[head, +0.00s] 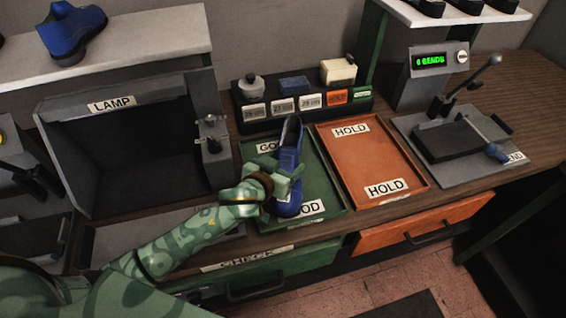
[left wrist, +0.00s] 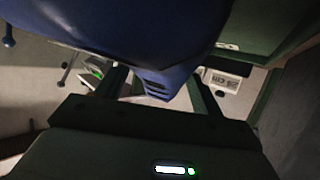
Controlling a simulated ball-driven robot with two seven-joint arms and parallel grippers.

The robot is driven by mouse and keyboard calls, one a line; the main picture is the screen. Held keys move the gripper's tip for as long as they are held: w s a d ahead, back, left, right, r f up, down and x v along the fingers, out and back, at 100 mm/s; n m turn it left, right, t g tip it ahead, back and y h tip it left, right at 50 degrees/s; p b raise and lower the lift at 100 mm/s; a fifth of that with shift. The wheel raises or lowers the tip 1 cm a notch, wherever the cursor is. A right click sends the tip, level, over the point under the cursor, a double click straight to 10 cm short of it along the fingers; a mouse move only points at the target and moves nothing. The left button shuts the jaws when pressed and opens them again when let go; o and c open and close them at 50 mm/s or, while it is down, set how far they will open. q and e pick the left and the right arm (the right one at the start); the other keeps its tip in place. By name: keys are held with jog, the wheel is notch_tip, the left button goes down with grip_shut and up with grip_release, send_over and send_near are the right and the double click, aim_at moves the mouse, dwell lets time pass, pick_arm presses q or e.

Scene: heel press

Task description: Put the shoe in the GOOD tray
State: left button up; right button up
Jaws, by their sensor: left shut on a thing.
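In the left wrist view the blue shoe (left wrist: 150,40) fills the top between the fingers (left wrist: 157,90). The shoe covers parts of the GOOD labels. I cannot tell whether its sole touches the tray floor. My right gripper does not show.
The orange HOLD tray (head: 372,160) lies right of the GOOD tray and is empty. A black rack (head: 300,108) with labelled blocks stands behind. A grey LAMP booth (head: 130,150) is left. A lever press (head: 460,130) stands at right. Another blue shoe (head: 70,32) sits on the upper left shelf.

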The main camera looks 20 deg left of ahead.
pick_arm(q)
jog(key=shift+f, duration=0.15)
jog(key=o, duration=1.6)
jog(key=shift+c, duration=0.2)
jog(key=p+v, duration=0.3)
jog(key=v, duration=1.3)
